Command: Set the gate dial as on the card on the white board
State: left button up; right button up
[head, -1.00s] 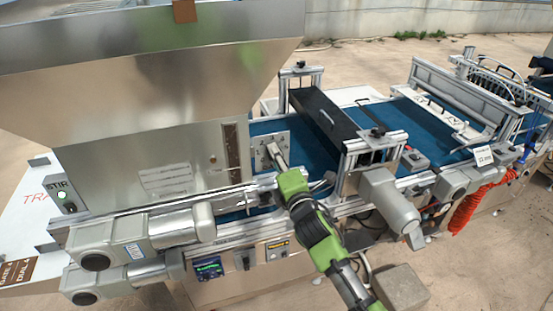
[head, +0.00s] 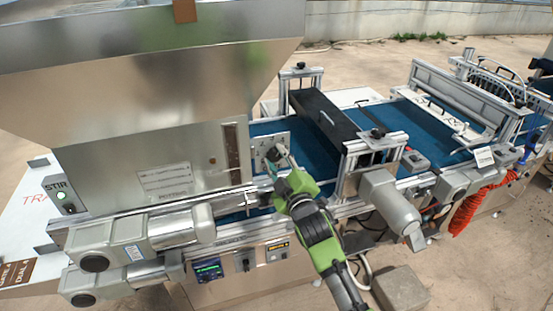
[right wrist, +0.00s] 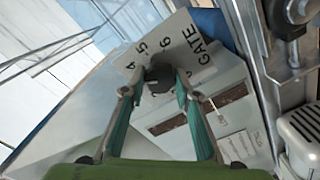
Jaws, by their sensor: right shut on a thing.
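The gate dial has a pale plate (right wrist: 188,45) marked GATE, with 4, 5 and 6 legible, and a dark round knob (right wrist: 160,77). My right gripper (right wrist: 156,86) is shut on the knob, one finger on each side. The knob's pointer and exact setting cannot be made out. In the head view the dial plate (head: 283,139) is on the machine beside the hopper, and my right gripper (head: 277,158) reaches it. The brown card (head: 17,272) lies on the white board (head: 30,215) at the left, partly cut off; its lower line seems to read DIAL 4. My left gripper is out of view.
The large metal hopper (head: 140,90) stands left of the dial. A blue belt (head: 316,158) and a black cover (head: 322,118) lie to its right. Grey motors (head: 150,240) jut out in front. A metal rail (right wrist: 262,75) stands close to the right in the wrist view.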

jog(key=shift+f+m, duration=0.1)
jog(key=shift+m, duration=1.4)
jog(key=o, duration=1.1)
jog(key=shift+s, duration=0.1)
jog(key=v, duration=1.2)
